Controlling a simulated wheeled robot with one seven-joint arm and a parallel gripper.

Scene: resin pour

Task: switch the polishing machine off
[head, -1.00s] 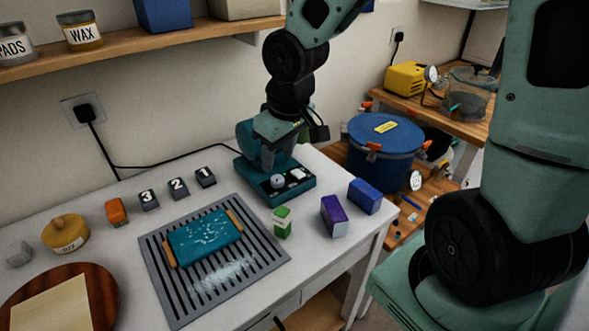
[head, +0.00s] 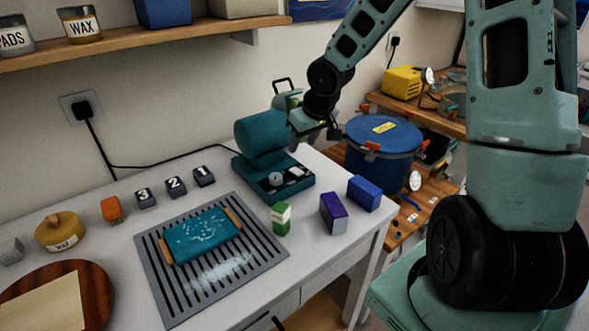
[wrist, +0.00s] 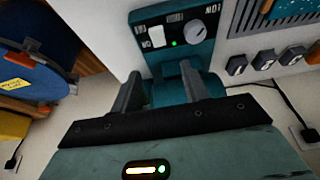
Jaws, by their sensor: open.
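The polishing machine (head: 262,138) is teal and stands at the back right of the white table. Its front panel carries a round grey dial (head: 276,179) and a white switch (head: 297,172). In the wrist view the panel shows the white switch (wrist: 157,36), the dial (wrist: 196,32) and a lit green lamp (wrist: 174,43) between them. My gripper (head: 318,133) is above and to the right of the machine's panel, apart from the switch. In the wrist view its two fingers (wrist: 160,80) are spread and empty, with the panel beyond them.
A slotted grey mat (head: 265,262) with a teal block (head: 202,236) lies in front. Green (head: 281,219), purple (head: 333,212) and blue (head: 364,193) boxes stand near the right edge. A blue lidded pot (head: 383,142) stands beyond it. Numbered blocks (head: 175,187) sit left of the machine.

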